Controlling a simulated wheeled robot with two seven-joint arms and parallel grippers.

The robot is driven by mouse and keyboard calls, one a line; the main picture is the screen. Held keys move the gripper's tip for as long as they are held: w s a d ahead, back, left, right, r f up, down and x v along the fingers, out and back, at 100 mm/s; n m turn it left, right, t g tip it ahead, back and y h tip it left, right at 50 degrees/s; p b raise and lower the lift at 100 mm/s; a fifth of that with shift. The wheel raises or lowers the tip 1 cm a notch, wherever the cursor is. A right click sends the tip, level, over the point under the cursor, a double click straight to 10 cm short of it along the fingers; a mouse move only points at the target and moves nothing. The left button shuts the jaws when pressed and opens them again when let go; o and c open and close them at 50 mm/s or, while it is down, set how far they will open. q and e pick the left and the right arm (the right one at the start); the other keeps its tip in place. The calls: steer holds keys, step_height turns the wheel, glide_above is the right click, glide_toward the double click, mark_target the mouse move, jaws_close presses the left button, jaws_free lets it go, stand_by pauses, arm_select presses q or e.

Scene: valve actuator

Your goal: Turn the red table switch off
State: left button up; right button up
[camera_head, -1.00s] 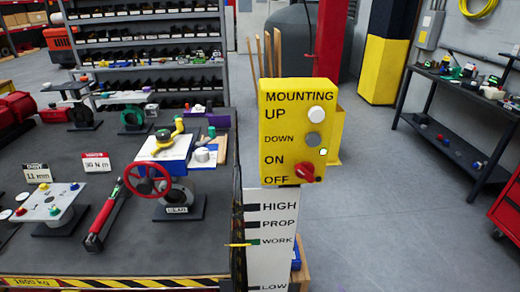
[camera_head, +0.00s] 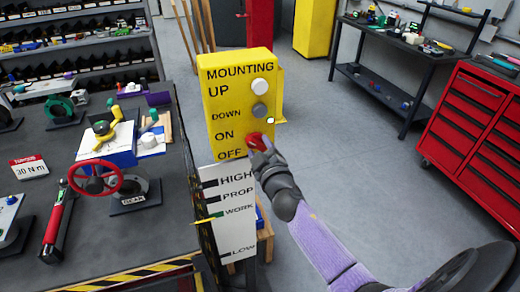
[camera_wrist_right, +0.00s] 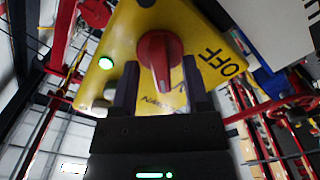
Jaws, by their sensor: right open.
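The red switch (camera_head: 255,140) is a rotary knob low on the right of the yellow control box (camera_head: 222,105), beside the ON and OFF lettering. My right gripper (camera_head: 265,150) is at the knob and partly covers it in the head view. In the right wrist view, the red knob (camera_wrist_right: 157,58) shows between the two open fingers (camera_wrist_right: 160,75), its grip bar lying lengthwise between them. Gaps show on both sides, so the fingers are not shut on it. My left gripper is not in view.
White and grey buttons (camera_head: 260,87) sit above the switch. A white height label panel (camera_head: 228,210) stands below the box. A workbench with a red handwheel (camera_head: 95,180) is at left. A red tool cabinet (camera_head: 475,125) stands at right, with free grey floor between.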

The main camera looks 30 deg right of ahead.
jaws_close()
steer(key=shift+n, duration=0.4)
steer(key=n, duration=0.8)
steer(key=shift+f+n, duration=0.1)
steer(key=shift+n, duration=0.2)
steer(key=n, duration=0.4)
steer(key=shift+n, duration=0.3)
steer(key=shift+n+p, duration=0.35)
steer(key=shift+n, duration=1.55)
steer(key=shift+f, duration=0.1)
jaws_free()
